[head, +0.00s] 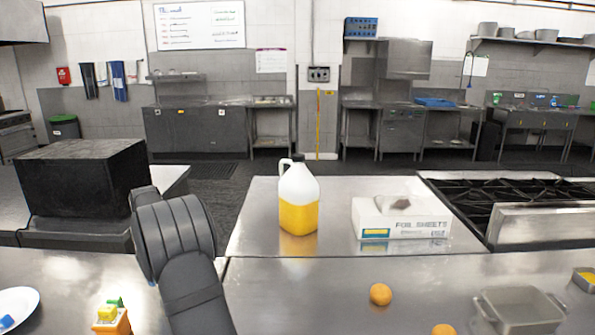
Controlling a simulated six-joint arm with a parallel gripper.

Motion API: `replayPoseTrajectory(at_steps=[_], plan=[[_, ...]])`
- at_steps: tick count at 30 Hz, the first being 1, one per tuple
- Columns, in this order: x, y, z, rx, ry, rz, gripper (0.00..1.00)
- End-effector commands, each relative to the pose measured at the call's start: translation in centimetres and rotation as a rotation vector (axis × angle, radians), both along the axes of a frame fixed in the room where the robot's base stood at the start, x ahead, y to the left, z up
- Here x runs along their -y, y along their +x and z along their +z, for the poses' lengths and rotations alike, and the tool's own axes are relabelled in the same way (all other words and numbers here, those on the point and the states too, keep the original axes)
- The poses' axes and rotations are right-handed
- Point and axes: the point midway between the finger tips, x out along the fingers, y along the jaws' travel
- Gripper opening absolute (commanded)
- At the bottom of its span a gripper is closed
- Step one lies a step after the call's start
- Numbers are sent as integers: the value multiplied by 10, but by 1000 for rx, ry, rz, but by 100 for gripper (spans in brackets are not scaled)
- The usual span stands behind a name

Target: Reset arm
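My arm rises from the bottom edge, left of centre, in the head view. Only its dark grey links show, bent at a joint over the near counter (270,300). My gripper is not in view, so I cannot see its fingers or whether it holds anything.
An orange block-like item with yellow and green on top (113,318) and a white plate (24,300) are left of my arm. A jug (298,200) stands behind; a black box (80,180) is left.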

Motion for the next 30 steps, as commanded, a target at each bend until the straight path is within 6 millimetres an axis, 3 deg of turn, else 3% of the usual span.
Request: replayPoseTrajectory(at_steps=[1, 3, 12, 22, 30], plan=[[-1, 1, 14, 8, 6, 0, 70], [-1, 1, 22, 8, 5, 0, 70], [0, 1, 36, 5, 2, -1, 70], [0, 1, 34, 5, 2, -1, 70], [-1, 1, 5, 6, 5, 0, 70]])
